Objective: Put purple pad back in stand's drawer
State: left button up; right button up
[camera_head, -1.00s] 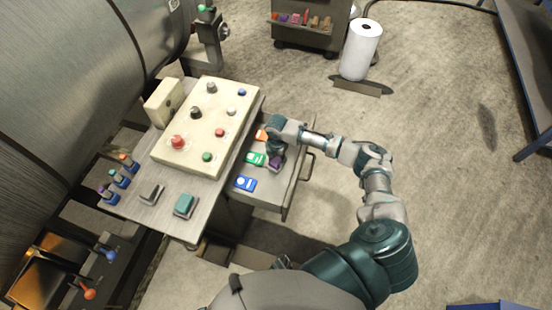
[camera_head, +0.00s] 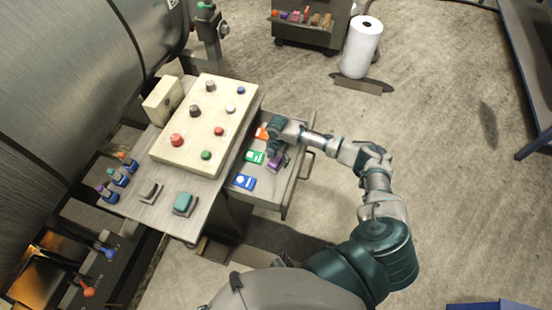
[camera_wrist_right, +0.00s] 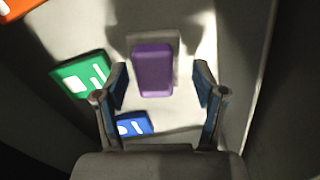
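The purple pad (camera_head: 277,161) lies in the pulled-out drawer (camera_head: 291,185) of the stand (camera_head: 160,212), near the green card. In the right wrist view the purple pad (camera_wrist_right: 152,72) lies over a pale grey rectangle on the drawer floor. My right gripper (camera_head: 274,147) is over the drawer. In its wrist view the right gripper (camera_wrist_right: 159,72) is open, with one finger on each side of the pad and visible gaps between. My left gripper does not show.
Green (camera_head: 254,157), blue (camera_head: 243,182) and orange (camera_head: 262,134) cards lie in the drawer. A cream button box (camera_head: 205,125) and a teal pad (camera_head: 184,203) sit on the stand top. A white roll (camera_head: 361,50) stands behind, with open floor to the right.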

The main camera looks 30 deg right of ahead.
aim_at(278, 160)
jog(key=shift+d, duration=0.25)
jog(key=shift+r, duration=0.15)
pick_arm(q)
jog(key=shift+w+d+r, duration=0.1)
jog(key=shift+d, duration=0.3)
pick_arm(e)
notch_tip(278, 160, up, 12)
jog(key=shift+s, duration=0.1)
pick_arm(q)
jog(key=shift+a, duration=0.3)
pick_arm(e)
jog(key=shift+a, duration=0.2)
